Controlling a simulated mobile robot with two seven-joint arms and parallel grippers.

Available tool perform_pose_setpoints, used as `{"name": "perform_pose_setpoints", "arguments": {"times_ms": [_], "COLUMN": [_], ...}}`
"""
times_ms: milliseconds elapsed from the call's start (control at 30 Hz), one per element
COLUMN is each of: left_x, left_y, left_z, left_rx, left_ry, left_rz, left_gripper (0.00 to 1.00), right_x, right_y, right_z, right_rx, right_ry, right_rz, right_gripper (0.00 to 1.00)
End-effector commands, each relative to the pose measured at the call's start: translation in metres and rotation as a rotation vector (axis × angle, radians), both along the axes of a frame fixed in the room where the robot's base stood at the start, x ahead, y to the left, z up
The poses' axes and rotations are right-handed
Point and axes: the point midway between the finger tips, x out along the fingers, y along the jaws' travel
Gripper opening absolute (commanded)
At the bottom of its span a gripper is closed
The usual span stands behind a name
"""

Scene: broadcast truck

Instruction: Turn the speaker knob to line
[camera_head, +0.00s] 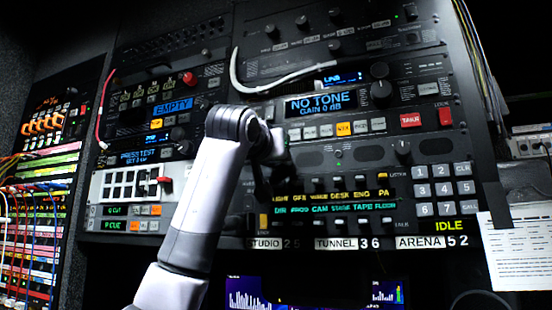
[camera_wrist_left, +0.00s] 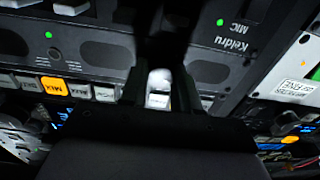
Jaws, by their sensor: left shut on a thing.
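My left gripper (camera_head: 264,186) is against the rack face, just above the left part of the lit green and yellow key labels. In the left wrist view its dark fingers (camera_wrist_left: 158,66) are shut on the speaker knob, between dark oval grilles of a grey panel. The fingers hide the knob, so I cannot read its pointer or markings. A bright pale block shows between the fingers; I cannot tell whether it is a button behind them. My right gripper is in neither view.
A panel reading NO TONE (camera_head: 321,104) sits above, with a large knob (camera_head: 381,91) and red buttons. A keypad (camera_head: 442,189) and a hanging paper sheet (camera_head: 520,245) are at the right. Cables hang at the left (camera_head: 40,190). A pale cable (camera_head: 285,82) loops above my arm.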

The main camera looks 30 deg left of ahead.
Motion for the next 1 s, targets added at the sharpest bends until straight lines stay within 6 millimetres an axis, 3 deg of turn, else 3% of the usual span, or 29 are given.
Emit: {"name": "perform_pose_setpoints", "arguments": {"times_ms": [1000], "left_x": [-0.0008], "left_y": [0.0002], "left_z": [0.0008], "left_rx": [0.94], "left_ry": [0.221], "left_rz": [0.001], "left_gripper": [0.01], "right_x": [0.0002], "right_y": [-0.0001], "right_z": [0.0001], "right_rx": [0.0], "right_ry": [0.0], "right_rz": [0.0], "right_gripper": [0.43]}}
